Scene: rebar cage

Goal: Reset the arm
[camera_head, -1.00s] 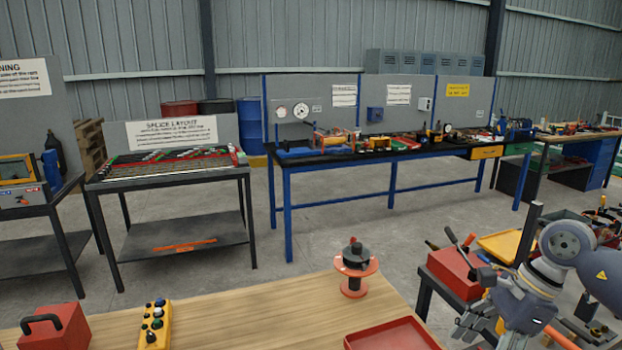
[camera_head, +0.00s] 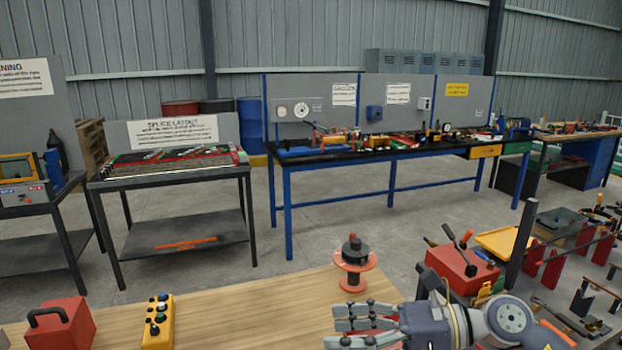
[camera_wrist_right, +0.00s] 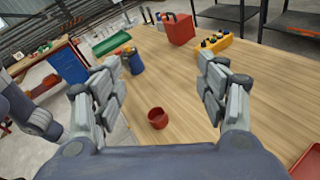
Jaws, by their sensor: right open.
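My right gripper (camera_head: 340,326) reaches in from the lower right in the head view, above the front of the wooden table, its fingers pointing left. A small red cup (camera_wrist_right: 158,118) stands on the tabletop below and between the fingers.
The wooden table (camera_head: 240,310) holds a red toolbox (camera_head: 58,328), a yellow control box (camera_head: 157,321) and an orange spool (camera_head: 353,262). A red tray (camera_wrist_right: 308,164) lies at the table's side. A green tray (camera_wrist_right: 110,42) and blue container (camera_wrist_right: 136,62) stand farther off.

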